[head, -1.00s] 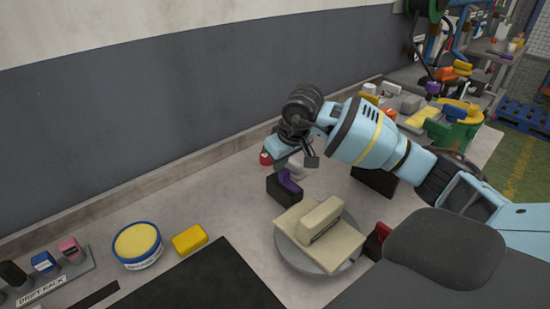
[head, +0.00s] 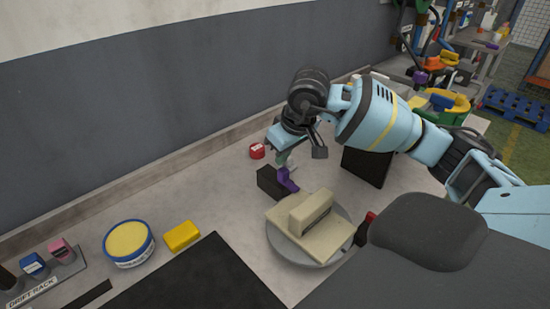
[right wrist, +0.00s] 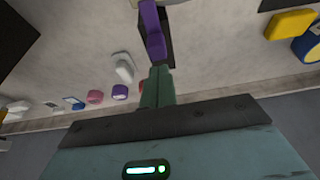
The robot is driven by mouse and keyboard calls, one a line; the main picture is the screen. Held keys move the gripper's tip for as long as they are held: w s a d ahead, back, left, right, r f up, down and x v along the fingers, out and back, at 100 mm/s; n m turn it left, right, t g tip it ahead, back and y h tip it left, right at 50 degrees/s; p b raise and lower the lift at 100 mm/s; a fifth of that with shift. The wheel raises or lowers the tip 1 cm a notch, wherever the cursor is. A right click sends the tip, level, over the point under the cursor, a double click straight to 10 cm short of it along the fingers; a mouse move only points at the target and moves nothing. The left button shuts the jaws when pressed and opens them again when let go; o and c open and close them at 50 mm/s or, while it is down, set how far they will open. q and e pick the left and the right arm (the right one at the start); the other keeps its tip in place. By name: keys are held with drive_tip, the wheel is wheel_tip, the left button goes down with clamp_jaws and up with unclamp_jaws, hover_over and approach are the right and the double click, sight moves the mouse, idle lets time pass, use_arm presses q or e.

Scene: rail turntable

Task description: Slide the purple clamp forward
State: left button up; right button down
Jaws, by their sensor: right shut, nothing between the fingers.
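The purple clamp (head: 287,180) is at the near right end of a black block (head: 269,181), beside the round grey turntable (head: 325,262). In the right wrist view the clamp (right wrist: 152,30) lies along the block (right wrist: 168,48). A beige part (head: 312,213) with a raised bar sits on the turntable. My right gripper (head: 282,158) is just behind the clamp, pointing down. In the right wrist view its green fingers (right wrist: 158,84) are together and empty, tips at the clamp's near end; I cannot tell whether they touch. My left gripper is out of view.
A red tape roll (head: 257,151) lies behind the block. A yellow block (head: 182,236) and a round yellow-topped tub (head: 129,243) stand to the left, near a labelled rack (head: 45,285). A black panel (head: 366,166) stands right of the gripper. The wall runs behind.

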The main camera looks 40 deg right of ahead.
sight(287, 171)
drive_tip(key=v, duration=0.3)
drive_tip(key=shift+s+r, duration=0.1)
drive_tip(key=shift+r, duration=0.8)
drive_tip(key=shift+s, duration=0.1)
